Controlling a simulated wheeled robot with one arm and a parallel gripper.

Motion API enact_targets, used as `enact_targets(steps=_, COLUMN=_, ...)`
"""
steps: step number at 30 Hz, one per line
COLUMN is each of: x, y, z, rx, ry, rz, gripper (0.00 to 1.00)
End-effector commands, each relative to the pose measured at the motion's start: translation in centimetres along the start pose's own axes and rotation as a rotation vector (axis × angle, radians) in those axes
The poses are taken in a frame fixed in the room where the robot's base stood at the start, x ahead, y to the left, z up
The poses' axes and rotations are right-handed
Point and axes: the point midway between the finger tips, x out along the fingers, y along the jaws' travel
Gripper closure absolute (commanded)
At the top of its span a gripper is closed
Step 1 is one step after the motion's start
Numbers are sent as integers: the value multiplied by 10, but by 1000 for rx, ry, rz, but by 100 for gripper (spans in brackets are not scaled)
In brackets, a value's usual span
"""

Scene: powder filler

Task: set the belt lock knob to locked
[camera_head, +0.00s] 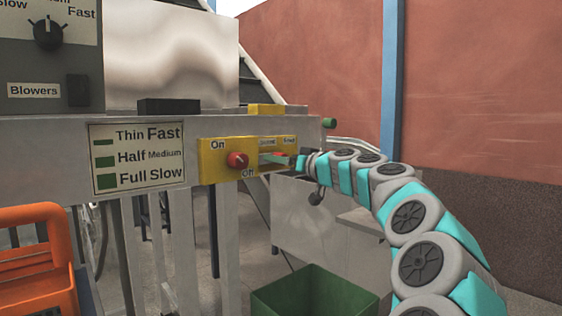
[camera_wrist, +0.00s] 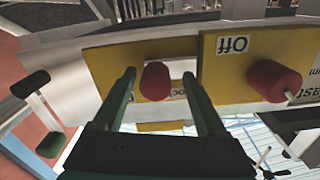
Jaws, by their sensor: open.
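The belt lock knob (camera_wrist: 155,81) is a red knob on a yellow panel (camera_wrist: 112,72), seen upside down in the wrist view. Part of a label shows beside it, mostly covered by a finger. My gripper (camera_wrist: 160,74) is open, with one dark green finger on each side of the knob; I cannot tell whether either touches it. In the head view my gripper (camera_head: 289,158) is in front of the right yellow panel (camera_head: 277,144) and hides most of the knob. Which way the knob points is not clear.
A second red knob (camera_head: 237,160), marked On and Off, is close to the left on its own yellow panel (camera_head: 211,172). It also shows in the wrist view (camera_wrist: 272,82). A dark-ended lever (camera_wrist: 32,84) is at left there. A green bin (camera_head: 315,292) stands below.

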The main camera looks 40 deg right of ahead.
Motion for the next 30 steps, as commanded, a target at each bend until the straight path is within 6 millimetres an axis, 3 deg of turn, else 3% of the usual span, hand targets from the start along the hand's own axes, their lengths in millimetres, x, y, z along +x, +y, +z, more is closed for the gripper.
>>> enact_targets(steps=16, x=-69, y=0, z=0, rx=1, ry=1, rz=-1, gripper=26)
enact_targets(steps=30, x=-77, y=-1, z=0, rx=0, ry=-1, rz=-2, gripper=26)
